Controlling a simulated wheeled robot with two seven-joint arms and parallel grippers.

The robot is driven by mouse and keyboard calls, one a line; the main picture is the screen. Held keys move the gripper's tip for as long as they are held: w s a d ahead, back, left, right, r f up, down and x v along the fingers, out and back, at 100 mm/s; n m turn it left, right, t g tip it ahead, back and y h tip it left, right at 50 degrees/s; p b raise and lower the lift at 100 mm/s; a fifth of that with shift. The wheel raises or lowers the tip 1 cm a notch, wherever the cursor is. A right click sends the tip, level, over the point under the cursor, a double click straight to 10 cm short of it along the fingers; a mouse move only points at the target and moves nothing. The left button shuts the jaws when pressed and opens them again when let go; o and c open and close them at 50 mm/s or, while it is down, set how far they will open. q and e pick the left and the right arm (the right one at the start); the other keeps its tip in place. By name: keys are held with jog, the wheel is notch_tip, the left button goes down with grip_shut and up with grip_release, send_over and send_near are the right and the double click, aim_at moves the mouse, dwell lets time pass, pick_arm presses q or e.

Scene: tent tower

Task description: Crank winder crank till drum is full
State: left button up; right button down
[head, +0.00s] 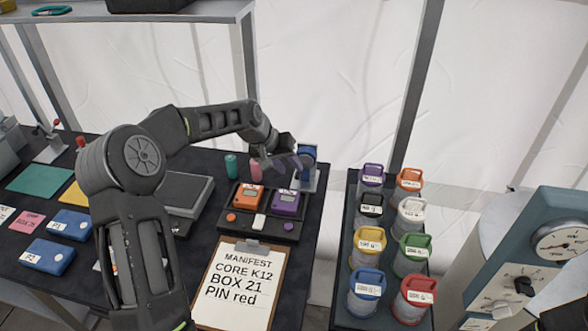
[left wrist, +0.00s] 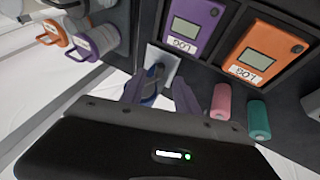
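The winder (head: 308,157) is a small blue device on a light grey base plate at the back right of the dark table. In the left wrist view the winder (left wrist: 152,92) shows partly between and behind my fingers, and its crank and drum fill cannot be made out. My left gripper (head: 286,164) reaches over the table from the left, with its fingers just left of the winder. In the left wrist view the fingers of my left gripper (left wrist: 160,92) stand apart, with no clear grip on anything. My right gripper is not in view.
Orange (head: 246,197) and purple (head: 286,203) loggers sit in a dark holder in front of the winder. A clipboard (head: 238,285) lies in front. Several lidded jars (head: 370,240) stand on a rack to the right.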

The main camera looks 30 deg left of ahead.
aim_at(296, 174)
pick_arm(q)
jog(key=p+x, duration=0.1)
jog(key=x, duration=0.3)
grip_shut()
dwell(0.4)
